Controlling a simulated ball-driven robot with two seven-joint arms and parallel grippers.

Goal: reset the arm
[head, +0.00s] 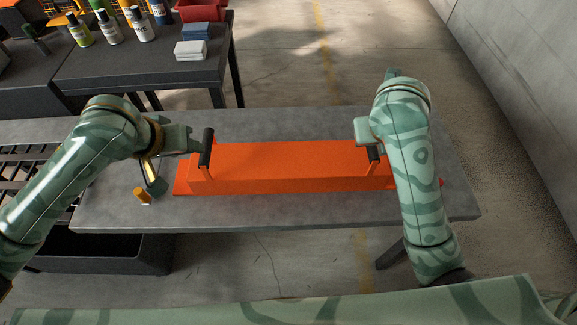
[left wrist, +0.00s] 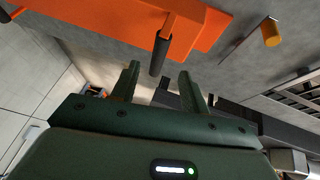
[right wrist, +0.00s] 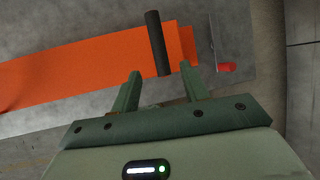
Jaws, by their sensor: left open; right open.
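My left gripper (head: 190,140) is open at the left handle (head: 207,148). In the left wrist view the handle's end (left wrist: 160,52) shows between the fingertips (left wrist: 158,72); I cannot tell if they touch. My right gripper (head: 368,140) is open at the right handle (head: 374,153), which is partly hidden by my arm. In the right wrist view that handle (right wrist: 157,42) shows between the fingertips (right wrist: 162,72), contact unclear.
A small orange cylinder (head: 142,195) stands on the table (head: 300,212) left of the orange body. A red knob (right wrist: 226,68) is near its right end. A dark back table (head: 140,75) carries bottles, folded cloths (head: 190,50) and a red bin (head: 200,10). A wall (head: 520,90) is at right.

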